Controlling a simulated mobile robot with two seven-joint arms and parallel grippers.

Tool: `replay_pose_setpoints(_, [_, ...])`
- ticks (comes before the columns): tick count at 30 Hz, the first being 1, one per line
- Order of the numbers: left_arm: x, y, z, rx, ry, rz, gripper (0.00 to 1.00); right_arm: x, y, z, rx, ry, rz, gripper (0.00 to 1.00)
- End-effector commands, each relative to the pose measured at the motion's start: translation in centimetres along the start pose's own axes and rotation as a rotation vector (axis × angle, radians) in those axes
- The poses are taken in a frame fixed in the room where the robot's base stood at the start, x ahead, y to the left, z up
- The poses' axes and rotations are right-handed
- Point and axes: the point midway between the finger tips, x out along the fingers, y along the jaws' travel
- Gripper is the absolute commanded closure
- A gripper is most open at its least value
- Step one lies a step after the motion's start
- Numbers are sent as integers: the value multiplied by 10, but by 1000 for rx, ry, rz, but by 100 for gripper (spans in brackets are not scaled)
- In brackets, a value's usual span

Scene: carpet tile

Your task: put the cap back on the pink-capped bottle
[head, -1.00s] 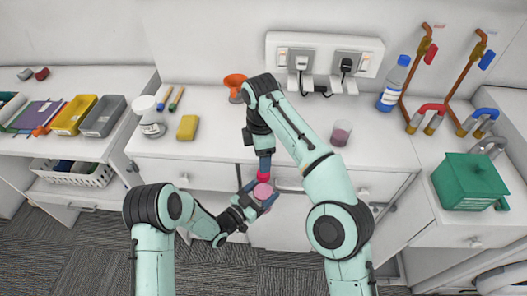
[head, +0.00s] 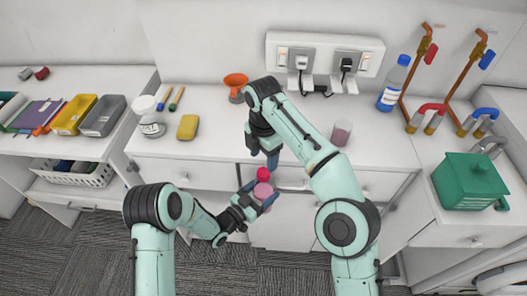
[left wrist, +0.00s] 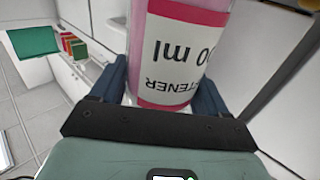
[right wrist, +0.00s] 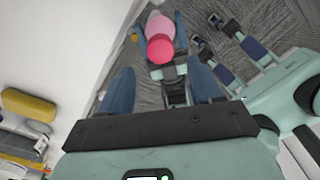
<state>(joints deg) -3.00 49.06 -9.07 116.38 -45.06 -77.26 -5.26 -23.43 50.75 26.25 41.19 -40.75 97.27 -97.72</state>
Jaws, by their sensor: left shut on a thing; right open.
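My left gripper (head: 260,198) is shut on the bottle (head: 262,191), in front of the counter drawers. The bottle holds pink liquid, and its white label with dark print fills the left wrist view (left wrist: 180,50). The pink-red cap (head: 263,174) sits at the top of the bottle; it also shows in the right wrist view (right wrist: 160,48). Whether it is fully seated cannot be told. My right gripper (head: 272,160) is open and empty just above the cap, apart from it; its spread fingers show in the right wrist view (right wrist: 160,90).
On the counter stand a beaker with pinkish contents (head: 341,132), an orange funnel (head: 236,82), a yellow sponge (head: 188,127), a white bottle (head: 150,120) and a blue-capped bottle (head: 394,84). A green box (head: 468,182) is at right. The counter's middle is mostly clear.

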Motion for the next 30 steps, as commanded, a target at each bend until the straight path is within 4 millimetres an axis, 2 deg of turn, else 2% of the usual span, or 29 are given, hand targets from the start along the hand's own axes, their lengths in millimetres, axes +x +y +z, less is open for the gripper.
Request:
replay_pose_setpoints(6, [0, 0, -1, 1, 4, 0, 100, 35, -1, 1, 1, 0, -3, 36])
replay_pose_setpoints(12, [0, 0, -1, 1, 4, 0, 100, 58, -1, 0, 2, 1, -1, 36])
replay_pose_setpoints(24, [0, 0, -1, 1, 4, 0, 100, 65, 0, 0, 2, 1, 1, 36])
replay_pose_setpoints(26, [0, 0, -1, 1, 4, 0, 100, 65, 0, 0, 2, 1, 1, 52])
replay_pose_setpoints(27, [0, 0, -1, 1, 4, 0, 100, 65, 0, 0, 2, 1, 1, 65])
replay_pose_setpoints(30, [0, 0, -2, 1, 4, 0, 100, 65, 0, 0, 2, 1, 1, 94])
